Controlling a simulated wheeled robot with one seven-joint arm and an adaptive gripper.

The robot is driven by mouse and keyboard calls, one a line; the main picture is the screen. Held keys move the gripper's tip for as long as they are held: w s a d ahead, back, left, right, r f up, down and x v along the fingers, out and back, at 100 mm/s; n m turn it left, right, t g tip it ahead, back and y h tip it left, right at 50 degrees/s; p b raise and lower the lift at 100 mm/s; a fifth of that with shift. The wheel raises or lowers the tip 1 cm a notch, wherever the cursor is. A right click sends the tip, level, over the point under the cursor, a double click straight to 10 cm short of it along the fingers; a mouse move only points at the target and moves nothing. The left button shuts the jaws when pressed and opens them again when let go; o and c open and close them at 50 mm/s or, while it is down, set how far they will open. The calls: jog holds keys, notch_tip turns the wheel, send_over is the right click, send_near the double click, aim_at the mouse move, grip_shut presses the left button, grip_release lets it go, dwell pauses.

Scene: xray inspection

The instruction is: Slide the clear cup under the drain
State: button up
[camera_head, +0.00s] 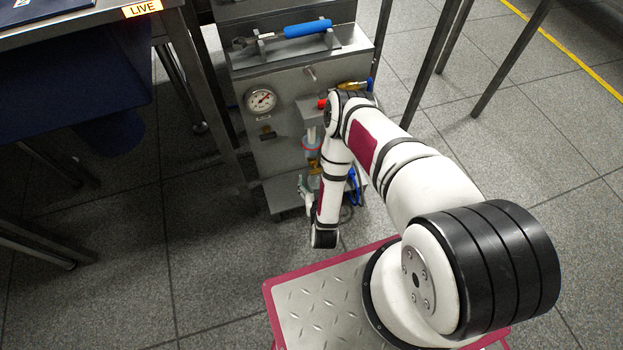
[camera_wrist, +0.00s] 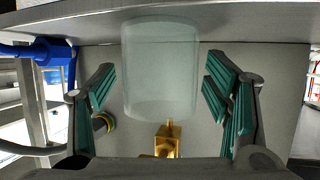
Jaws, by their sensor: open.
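The clear cup (camera_wrist: 160,70) is a pale, see-through cylinder in the wrist view, next to the grey shelf (camera_wrist: 255,22) along the top edge. The brass drain (camera_wrist: 167,143) shows just below the cup in that picture and overlaps its end closely. My gripper (camera_wrist: 159,88) is open, with one green-padded finger on each side of the cup. A gap shows between the cup and each finger. In the head view, the brass drain (camera_head: 313,166) hangs under a filter bowl (camera_head: 311,146). My arm hides most of the shelf area there, and I cannot make out the cup.
A blue fitting (camera_wrist: 42,52) with a hose is left of the fingers in the wrist view.

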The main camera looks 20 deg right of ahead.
jog(key=c, duration=1)
jog(key=shift+o, duration=0.2)
jog(key=shift+w, duration=2.5)
